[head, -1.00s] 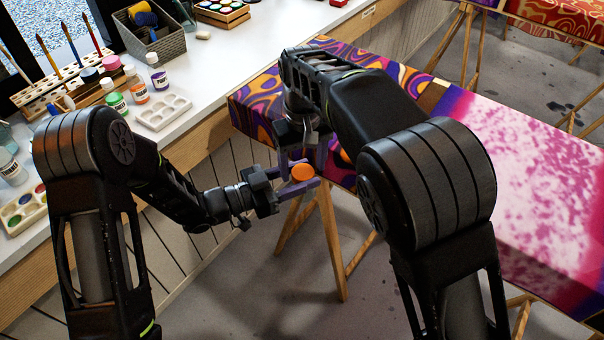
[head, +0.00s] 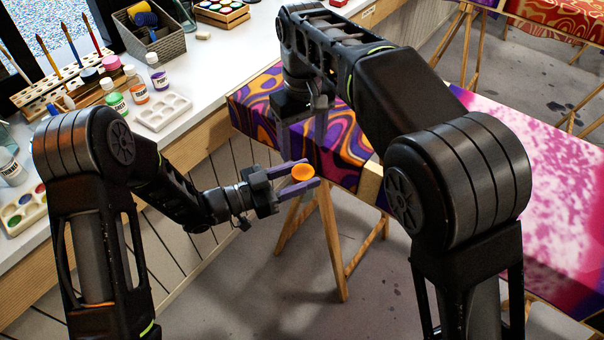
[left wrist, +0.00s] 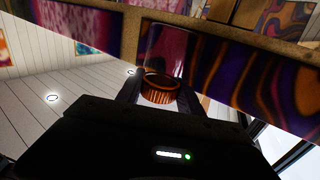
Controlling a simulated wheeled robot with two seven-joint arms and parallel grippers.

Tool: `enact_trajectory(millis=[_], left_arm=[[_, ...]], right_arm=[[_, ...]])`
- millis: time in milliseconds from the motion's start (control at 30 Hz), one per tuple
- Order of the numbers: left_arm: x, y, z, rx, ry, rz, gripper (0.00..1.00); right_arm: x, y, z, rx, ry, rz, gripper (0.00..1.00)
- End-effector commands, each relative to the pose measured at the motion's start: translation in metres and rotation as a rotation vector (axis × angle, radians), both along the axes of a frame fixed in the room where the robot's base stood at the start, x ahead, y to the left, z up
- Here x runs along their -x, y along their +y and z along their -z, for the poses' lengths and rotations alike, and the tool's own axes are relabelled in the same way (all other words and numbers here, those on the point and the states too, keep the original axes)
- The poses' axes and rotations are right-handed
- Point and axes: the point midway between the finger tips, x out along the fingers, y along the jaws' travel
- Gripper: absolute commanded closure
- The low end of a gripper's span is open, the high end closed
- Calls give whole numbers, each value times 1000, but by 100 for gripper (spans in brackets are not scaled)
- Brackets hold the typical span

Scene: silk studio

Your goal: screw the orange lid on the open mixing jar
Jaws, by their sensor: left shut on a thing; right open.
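The orange lid (head: 303,172) shows from above between the fingertips of my left gripper (head: 308,173), in the middle of the head view. In the left wrist view the ribbed lid (left wrist: 159,88) sits at the end of the clear mixing jar (left wrist: 165,48), in line with it. Whether it is fully tight cannot be told. The jar's body is hardly visible in the head view. My right gripper (head: 302,142) is open and empty, fingers pointing down, above and behind the lid, apart from it.
A white counter (head: 215,80) at the left holds paint bottles (head: 137,88), a white palette (head: 164,112), a brush rack (head: 45,90) and a grey basket (head: 157,38). A patterned silk (head: 345,140) on a wooden stand (head: 332,240) lies close behind the grippers.

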Motion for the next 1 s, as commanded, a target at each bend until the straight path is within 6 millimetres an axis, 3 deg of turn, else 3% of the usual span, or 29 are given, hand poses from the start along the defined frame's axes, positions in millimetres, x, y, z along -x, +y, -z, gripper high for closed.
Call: enact_trajectory(millis=[367,800,1000], left_arm=[[0,0,0,1,0,0,100],[0,0,0,1,0,0,100],[0,0,0,1,0,0,100]], right_arm=[[0,0,9,2,2,2,37],[0,0,67,2,2,2,37],[0,0,80,1,1,3,37]])
